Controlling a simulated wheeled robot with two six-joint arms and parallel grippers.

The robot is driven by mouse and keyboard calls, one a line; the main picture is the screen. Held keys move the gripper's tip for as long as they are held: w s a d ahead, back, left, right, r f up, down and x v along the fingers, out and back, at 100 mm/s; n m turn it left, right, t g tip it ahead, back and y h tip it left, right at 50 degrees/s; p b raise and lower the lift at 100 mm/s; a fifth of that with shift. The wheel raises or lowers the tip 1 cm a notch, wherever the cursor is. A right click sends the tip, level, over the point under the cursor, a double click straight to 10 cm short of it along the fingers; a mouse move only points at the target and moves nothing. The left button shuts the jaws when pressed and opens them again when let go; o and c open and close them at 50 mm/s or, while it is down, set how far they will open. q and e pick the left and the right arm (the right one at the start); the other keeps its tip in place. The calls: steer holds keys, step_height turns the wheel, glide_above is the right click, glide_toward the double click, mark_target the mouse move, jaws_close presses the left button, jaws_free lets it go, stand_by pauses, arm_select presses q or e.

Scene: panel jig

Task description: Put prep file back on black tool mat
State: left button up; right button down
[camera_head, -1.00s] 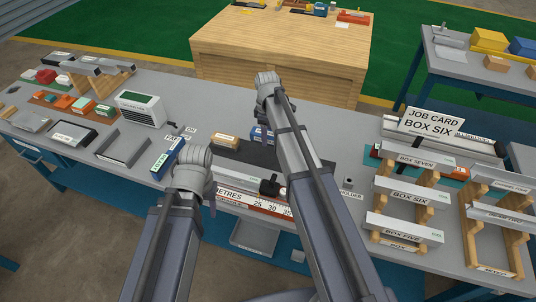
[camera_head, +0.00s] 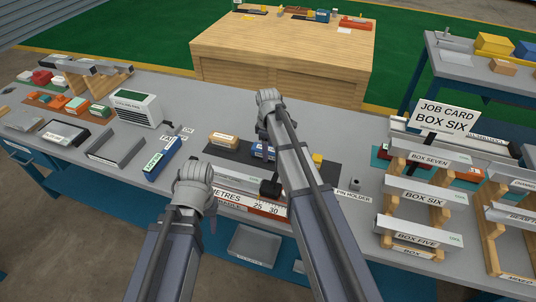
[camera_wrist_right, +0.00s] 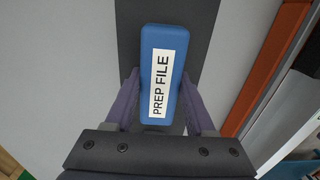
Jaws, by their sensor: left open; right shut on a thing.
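The prep file (camera_wrist_right: 162,75) is a blue block with a white "PREP FILE" label. My right gripper (camera_wrist_right: 160,88) is shut on it, one finger on each side. In the head view the blue prep file (camera_head: 261,151) shows beside my right arm, at the black tool mat (camera_head: 238,156). In the right wrist view a dark strip of the mat (camera_wrist_right: 203,30) lies beneath the file. I cannot tell whether the file touches it. My left gripper (camera_head: 212,218) is open over the front edge of the bench, its fingers mostly hidden by the wrist.
A tan box (camera_head: 223,140) and a yellow piece (camera_head: 317,160) are on the mat. A labelled ruler (camera_head: 245,203) lies in front. A blue labelled box (camera_head: 163,159) stands to the left, and the box racks (camera_head: 422,197) to the right.

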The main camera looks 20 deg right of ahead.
steer(key=shift+r, duration=0.1)
steer(key=shift+c, duration=1.2)
jaws_free()
step_height(320, 180, up, 12)
steer(key=p, duration=1.2)
steer(key=s+a+m, duration=0.2)
steer(key=s+a, duration=0.2)
steer(key=s, duration=0.4)
steer(key=s+a+m, duration=0.3)
steer(key=s+a, duration=0.2)
steer(key=s, duration=0.3)
steer(key=s+a+m+h, duration=0.1)
steer(key=s+a, duration=0.3)
steer(key=s, duration=0.4)
steer(key=shift+a+m, duration=0.15)
steer(key=shift+m, duration=0.55)
